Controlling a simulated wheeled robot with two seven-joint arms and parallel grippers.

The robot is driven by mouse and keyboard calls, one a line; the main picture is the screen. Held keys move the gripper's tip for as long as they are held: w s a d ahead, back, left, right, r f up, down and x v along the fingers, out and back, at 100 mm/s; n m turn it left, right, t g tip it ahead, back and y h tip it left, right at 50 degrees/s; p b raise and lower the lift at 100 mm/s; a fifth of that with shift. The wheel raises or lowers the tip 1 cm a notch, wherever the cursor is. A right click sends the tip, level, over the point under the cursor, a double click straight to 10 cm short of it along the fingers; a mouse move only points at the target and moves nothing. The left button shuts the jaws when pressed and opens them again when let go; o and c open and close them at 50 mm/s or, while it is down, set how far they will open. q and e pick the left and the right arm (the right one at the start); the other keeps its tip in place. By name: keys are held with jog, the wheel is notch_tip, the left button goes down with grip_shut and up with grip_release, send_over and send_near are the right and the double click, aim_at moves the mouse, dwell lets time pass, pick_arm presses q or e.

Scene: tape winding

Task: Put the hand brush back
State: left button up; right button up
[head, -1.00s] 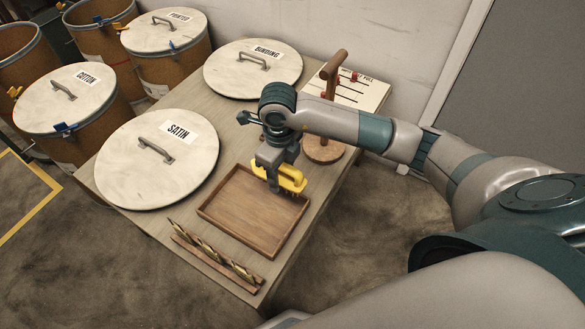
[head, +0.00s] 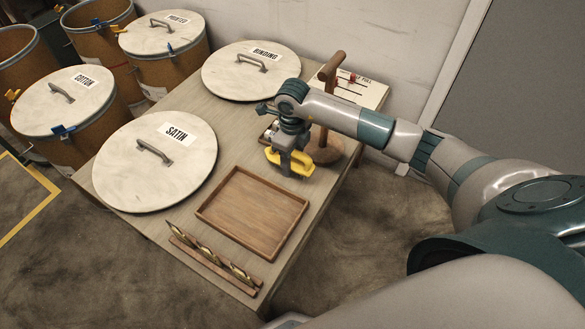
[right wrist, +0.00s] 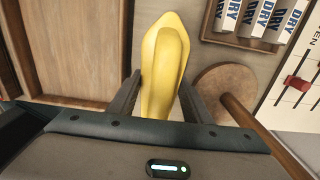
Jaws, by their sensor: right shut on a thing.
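The yellow hand brush (head: 290,163) is in my right gripper (head: 288,168), over the table between the wooden tray and the wooden stand. In the right wrist view the brush (right wrist: 163,65) lies between the two dark fingers (right wrist: 160,98), which are shut on it. I cannot tell in the head view whether the brush touches the table. The wooden tray (head: 225,226) is empty and lies nearer the front of the table. My left gripper is not in view.
A wooden stand (head: 326,152) with an upright post is close right of the brush. Lids marked SATIN (head: 120,165) and BINDING (head: 228,80) lie left and behind. White DRY packs (right wrist: 260,17) sit in a wooden holder. Twisted tools (head: 210,255) lie in front.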

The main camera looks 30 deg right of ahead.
aim_at(293, 169)
jog(key=shift+f, duration=1.95)
jog(key=shift+f, duration=0.15)
jog(key=o, duration=1)
notch_tip(293, 169, up, 12)
jog(key=shift+r, duration=0.15)
